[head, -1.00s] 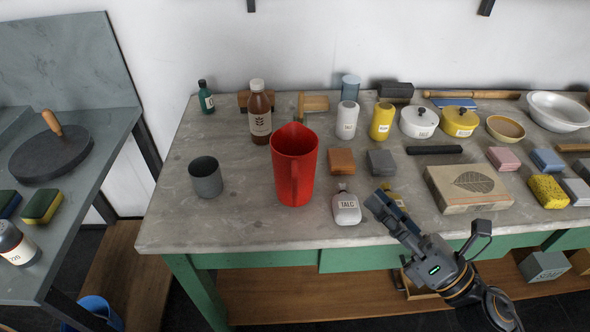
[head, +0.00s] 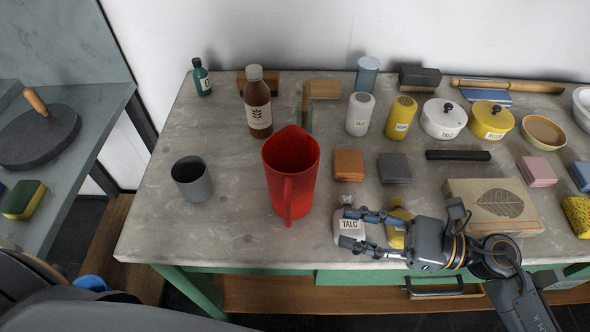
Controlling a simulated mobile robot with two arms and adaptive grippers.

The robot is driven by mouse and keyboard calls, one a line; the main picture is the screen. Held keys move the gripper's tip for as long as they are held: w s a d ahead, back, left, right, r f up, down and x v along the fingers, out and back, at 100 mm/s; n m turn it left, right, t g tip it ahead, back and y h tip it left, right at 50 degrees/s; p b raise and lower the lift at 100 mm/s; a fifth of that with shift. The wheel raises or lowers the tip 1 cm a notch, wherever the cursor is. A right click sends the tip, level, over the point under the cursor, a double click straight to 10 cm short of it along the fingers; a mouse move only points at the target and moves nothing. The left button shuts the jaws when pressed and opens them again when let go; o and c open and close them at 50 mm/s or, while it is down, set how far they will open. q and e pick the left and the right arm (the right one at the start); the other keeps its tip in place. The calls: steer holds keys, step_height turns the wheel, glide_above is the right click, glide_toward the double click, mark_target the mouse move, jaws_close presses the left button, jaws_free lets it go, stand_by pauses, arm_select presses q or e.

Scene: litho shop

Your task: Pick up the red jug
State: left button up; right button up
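The red jug (head: 290,172) stands upright on the grey table, left of the middle of the head view, with its handle toward me. My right gripper (head: 343,229) is to the right of the jug and nearer the table's front edge, apart from it. Its two fingers are spread and point left, over the white talc bottle (head: 346,238), which they partly hide. Nothing shows held between them. My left gripper is not in view; only dark parts of mine show at the lower left.
A grey cup (head: 191,180) stands left of the jug and a brown bottle (head: 257,108) behind it. Orange blocks (head: 348,165), grey blocks (head: 394,168) and a leaf-printed box (head: 492,205) lie to the right. The table (head: 225,235) is bare at front left.

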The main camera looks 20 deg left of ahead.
mark_target(289, 214)
steer(key=a+p, duration=0.1)
steer(key=a, duration=0.3)
steer(key=a+p, duration=0.2)
steer(key=a, duration=0.1)
steer(key=a+p, duration=0.1)
steer(key=a, duration=0.3)
steer(key=shift+s+a+r, duration=0.2)
steer(key=shift+s+a, duration=0.15)
steer(key=shift+a+f, duration=0.1)
steer(key=shift+a, duration=0.05)
jaws_close()
